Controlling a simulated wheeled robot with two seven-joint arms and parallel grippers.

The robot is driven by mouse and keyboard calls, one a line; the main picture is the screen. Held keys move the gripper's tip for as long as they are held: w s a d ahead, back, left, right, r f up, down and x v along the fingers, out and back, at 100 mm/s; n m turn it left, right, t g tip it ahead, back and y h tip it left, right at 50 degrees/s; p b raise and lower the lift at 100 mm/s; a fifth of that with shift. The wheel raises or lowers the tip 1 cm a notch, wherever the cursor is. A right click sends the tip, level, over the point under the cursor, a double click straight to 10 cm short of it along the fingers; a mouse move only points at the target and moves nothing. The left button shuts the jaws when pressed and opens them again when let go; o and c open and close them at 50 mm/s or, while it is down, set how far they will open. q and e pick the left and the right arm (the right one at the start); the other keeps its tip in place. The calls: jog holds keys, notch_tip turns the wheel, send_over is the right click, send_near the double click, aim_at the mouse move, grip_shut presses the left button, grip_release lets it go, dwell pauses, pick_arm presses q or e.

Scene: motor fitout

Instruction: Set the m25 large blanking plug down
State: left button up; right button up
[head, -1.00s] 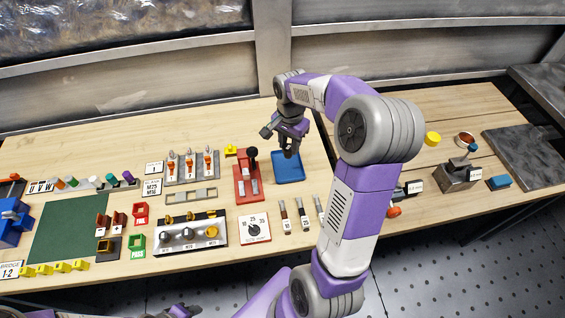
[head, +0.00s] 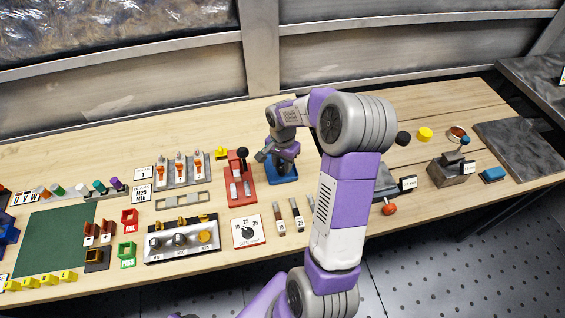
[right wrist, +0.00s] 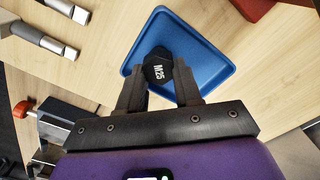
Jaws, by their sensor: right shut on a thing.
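The M25 large blanking plug (right wrist: 158,70) is black with white M25 lettering. My right gripper (right wrist: 159,86) is shut on it in the right wrist view. The plug shows over the blue tray (right wrist: 212,62), towards one corner; I cannot tell whether it touches the tray floor. In the head view my right gripper (head: 284,170) points down over the blue tray (head: 289,180), and hides much of it, and the plug cannot be made out there. My left gripper is not in view.
A red lever block (head: 238,190) stands just left of the tray. Several grey-tipped tools (head: 297,214) lie in front of it. A black disc (head: 403,138) and a yellow disc (head: 425,134) lie to the right. The bench behind the tray is clear.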

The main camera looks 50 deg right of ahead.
aim_at(282, 165)
jog(key=shift+f, duration=0.25)
jog(key=o, duration=1)
jog(key=shift+r, duration=0.1)
jog(key=shift+r, duration=0.1)
jog(key=shift+r, duration=0.4)
notch_tip(282, 165, up, 11)
jog(key=p, duration=0.2)
jog(key=shift+r, duration=0.2)
